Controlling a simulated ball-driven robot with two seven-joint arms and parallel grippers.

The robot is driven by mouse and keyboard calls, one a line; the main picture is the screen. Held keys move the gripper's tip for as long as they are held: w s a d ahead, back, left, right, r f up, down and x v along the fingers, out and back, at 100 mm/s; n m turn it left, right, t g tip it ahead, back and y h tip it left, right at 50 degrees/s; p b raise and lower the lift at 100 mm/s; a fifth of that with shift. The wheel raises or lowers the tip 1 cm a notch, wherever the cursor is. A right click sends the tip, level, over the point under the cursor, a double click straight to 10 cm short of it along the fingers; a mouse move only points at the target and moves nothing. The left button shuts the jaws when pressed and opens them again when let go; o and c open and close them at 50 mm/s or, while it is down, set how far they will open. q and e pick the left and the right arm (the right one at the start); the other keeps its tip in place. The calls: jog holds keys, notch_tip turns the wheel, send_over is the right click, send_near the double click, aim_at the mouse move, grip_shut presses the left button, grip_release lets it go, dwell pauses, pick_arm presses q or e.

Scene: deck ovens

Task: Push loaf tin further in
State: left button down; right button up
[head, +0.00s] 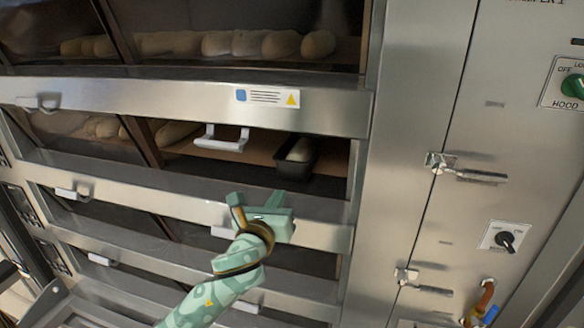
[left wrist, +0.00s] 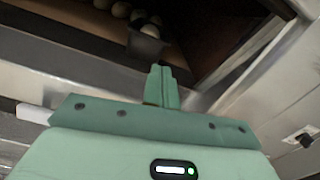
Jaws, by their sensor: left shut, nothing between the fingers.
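The loaf tin (head: 292,170) is dark and holds a pale loaf (head: 301,150). It sits near the right end of the open second deck in the head view, close to the deck's front. In the left wrist view the tin (left wrist: 147,44) shows above my fingers, with the loaf in it. My left gripper (head: 275,198) is shut and empty, in front of the oven and just below the tin. In the left wrist view its closed fingers (left wrist: 161,76) point toward the tin, and a gap seems to lie between them. My right gripper is not in view.
Several loaves (head: 235,43) lie on the top deck, and more (head: 172,133) lie left on the tin's deck. A door handle (head: 222,140) juts out left of the tin. A steel post (head: 375,200) bounds the opening on the right. Latches and knobs are farther right.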

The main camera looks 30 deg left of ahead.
pick_arm(q)
jog(key=m, duration=0.1)
jog(key=p, duration=0.1)
send_near(294, 164)
jog(key=shift+m+y, duration=0.3)
jog(key=x, duration=0.7)
jog(key=shift+d, duration=0.25)
